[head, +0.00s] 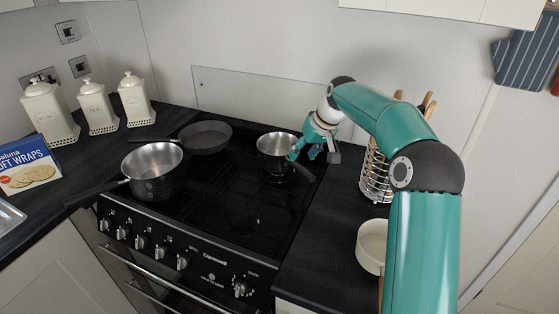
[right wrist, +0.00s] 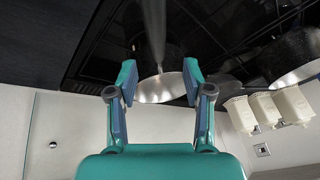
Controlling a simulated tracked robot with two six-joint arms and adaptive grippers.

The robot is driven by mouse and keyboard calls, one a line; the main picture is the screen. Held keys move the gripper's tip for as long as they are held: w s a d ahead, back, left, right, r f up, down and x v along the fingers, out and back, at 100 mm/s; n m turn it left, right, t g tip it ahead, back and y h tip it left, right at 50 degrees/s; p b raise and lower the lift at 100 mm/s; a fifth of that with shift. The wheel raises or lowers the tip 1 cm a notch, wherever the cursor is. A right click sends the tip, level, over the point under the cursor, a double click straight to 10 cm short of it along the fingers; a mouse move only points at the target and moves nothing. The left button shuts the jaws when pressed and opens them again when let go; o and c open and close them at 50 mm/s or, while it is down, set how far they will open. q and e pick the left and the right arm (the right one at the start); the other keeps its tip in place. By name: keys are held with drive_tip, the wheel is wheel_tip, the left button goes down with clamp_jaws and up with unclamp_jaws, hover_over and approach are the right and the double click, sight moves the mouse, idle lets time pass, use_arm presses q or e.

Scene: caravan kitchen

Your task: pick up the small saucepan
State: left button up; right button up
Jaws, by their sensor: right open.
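The small saucepan (head: 272,145) is steel inside and stands on the back right of the black hob. Its dark handle (head: 303,172) points toward the front right. My right gripper (head: 305,152) is just right of the pan, by its rim and the root of the handle. In the right wrist view the open fingers (right wrist: 160,82) stand apart with the pan (right wrist: 160,92) showing beyond and between them, and nothing is held. The handle runs away from the pan at the top. I cannot tell whether a finger touches the pan. My left gripper is not in view.
A larger saucepan (head: 152,170) stands front left on the hob (head: 235,205), with a frying pan (head: 205,137) behind it. A wire utensil rack (head: 375,178) and a cream bowl (head: 371,246) are on the right counter. Cream canisters (head: 97,108) stand back left. The front right of the hob is clear.

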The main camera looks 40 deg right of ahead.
sight(296, 163)
drive_tip(key=shift+p+x, duration=0.7)
drive_tip(key=shift+x, duration=2.8)
drive_tip(key=shift+s+d+f, duration=0.1)
drive_tip(key=shift+s+d, duration=0.05)
clamp_jaws()
